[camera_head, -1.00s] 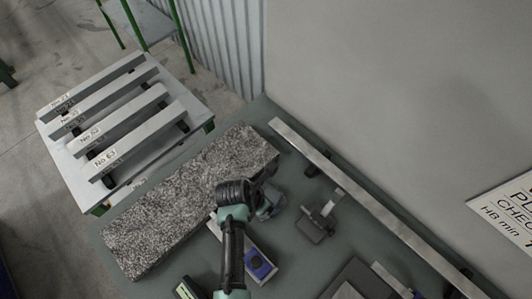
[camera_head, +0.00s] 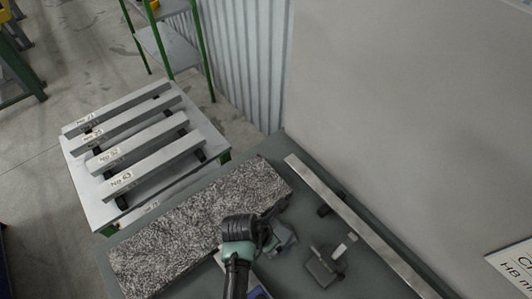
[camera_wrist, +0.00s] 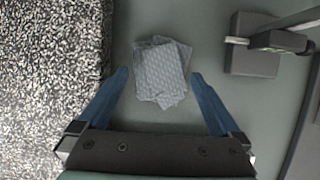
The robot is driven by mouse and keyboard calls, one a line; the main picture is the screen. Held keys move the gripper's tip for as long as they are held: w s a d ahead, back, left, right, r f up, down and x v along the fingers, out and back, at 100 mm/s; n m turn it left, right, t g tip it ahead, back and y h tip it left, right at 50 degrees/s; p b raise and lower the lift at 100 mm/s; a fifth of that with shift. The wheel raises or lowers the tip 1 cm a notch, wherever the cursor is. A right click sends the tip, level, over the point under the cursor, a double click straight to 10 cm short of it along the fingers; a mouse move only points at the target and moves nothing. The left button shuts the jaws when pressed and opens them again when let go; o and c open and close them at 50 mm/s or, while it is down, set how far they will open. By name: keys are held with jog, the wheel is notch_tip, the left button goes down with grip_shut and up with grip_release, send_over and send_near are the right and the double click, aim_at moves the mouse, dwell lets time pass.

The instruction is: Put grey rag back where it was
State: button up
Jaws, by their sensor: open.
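The grey rag (camera_wrist: 160,72) lies folded and slightly fanned on the green-grey table top in the wrist view. It sits between and just beyond the two blue fingertips of my gripper (camera_wrist: 160,82), which is open with nothing held. In the head view the rag (camera_head: 283,238) shows only partly, at the right of my wrist. My gripper (camera_head: 268,228) is mostly hidden there by my own wrist. The height of the fingers above the table is hard to tell.
A speckled granite slab (camera_head: 190,230) lies left of the rag. A dark stand with a post (camera_head: 325,265) is at the right; it also shows in the wrist view (camera_wrist: 250,60). A long metal bar (camera_head: 350,220) runs along the wall. A side table (camera_head: 75,170) carries several numbered bars.

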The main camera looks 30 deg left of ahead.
jog(key=v, duration=1)
